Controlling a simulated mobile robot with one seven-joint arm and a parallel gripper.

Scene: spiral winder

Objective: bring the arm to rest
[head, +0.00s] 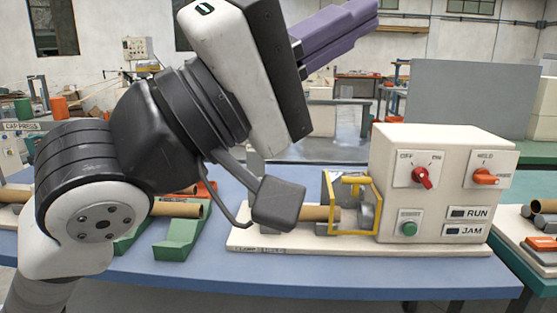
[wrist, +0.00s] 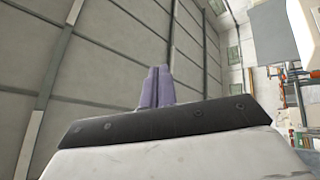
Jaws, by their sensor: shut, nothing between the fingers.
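My gripper (head: 338,32) is raised at the top of the head view, pointing up and to the right. Its purple fingers are together with nothing between them. The wrist view shows the same fingers (wrist: 157,88) side by side, with the hall's wall and roof behind. My gripper is apart from everything on the bench. My arm crosses the left half of the head view and hides part of the bench.
The winder (head: 435,150) stands on the blue bench (head: 330,276), with a red knob, an orange switch, a green button and a yellow guard (head: 374,205). A brown tube (head: 315,213) lies at the guard. Green cradles (head: 178,236) hold tubes at left.

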